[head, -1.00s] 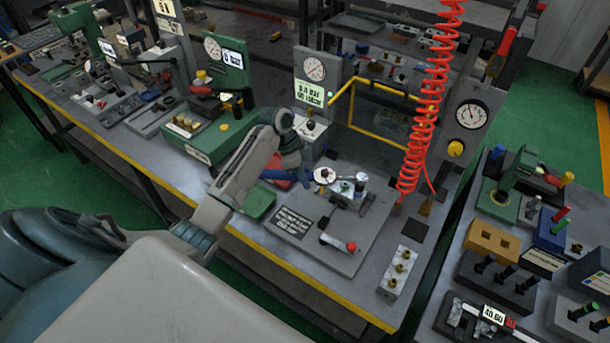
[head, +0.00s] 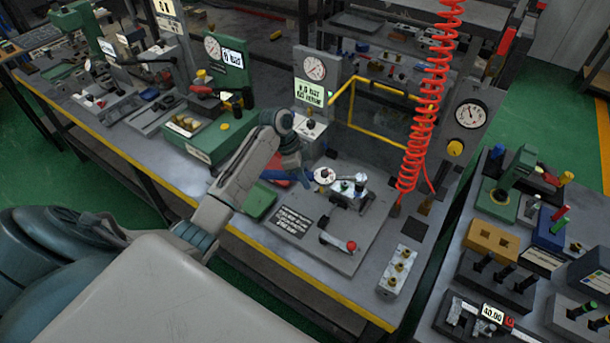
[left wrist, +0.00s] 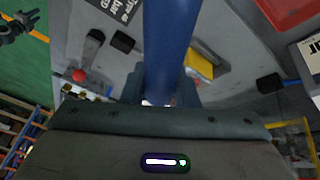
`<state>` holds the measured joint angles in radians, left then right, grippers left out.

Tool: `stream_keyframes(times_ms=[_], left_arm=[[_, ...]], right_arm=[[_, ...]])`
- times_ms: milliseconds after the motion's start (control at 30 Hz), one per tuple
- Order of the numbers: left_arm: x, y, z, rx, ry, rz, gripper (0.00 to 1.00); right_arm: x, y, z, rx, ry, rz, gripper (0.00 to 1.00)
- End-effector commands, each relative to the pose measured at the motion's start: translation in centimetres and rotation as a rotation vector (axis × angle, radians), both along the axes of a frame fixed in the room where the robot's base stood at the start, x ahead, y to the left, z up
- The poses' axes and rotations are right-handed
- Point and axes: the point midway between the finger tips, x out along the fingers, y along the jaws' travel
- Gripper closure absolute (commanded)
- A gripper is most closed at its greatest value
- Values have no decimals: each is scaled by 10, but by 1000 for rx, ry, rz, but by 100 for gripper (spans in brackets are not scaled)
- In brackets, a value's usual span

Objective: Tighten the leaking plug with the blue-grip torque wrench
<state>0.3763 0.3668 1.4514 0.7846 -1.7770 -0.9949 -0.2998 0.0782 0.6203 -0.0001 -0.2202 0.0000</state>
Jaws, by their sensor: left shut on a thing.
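My left gripper (head: 298,174) is at the middle of the bench, shut on the blue grip of the torque wrench (head: 307,178). In the left wrist view the blue grip (left wrist: 168,45) runs up and away between the fingers (left wrist: 163,92). A pale round part (head: 323,175) shows at the right end of the blue grip. Just right of it, the metal valve block (head: 346,188) sits in a fixture on a grey plate. The plug and its contact with the wrench are too small to tell. A dark gripper-like shape (left wrist: 18,22), perhaps my right gripper, shows at upper left.
A gauge panel (head: 312,75) with a green display stands behind. A red coiled hose (head: 425,110) hangs to the right. A red-knobbed lever (head: 338,243) and a brass-fitted block (head: 398,270) lie in front. A green tray (head: 259,201) is below the arm.

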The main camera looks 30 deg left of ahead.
Motion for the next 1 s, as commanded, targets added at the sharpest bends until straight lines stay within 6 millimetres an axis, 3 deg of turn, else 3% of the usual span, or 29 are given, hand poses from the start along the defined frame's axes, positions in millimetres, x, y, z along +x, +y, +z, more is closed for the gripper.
stream_keyframes(times_ms=[1000], left_arm=[[0,0,-20,0,-2,-1,100]], right_arm=[[0,-3,-10,-3,0,1,64]])
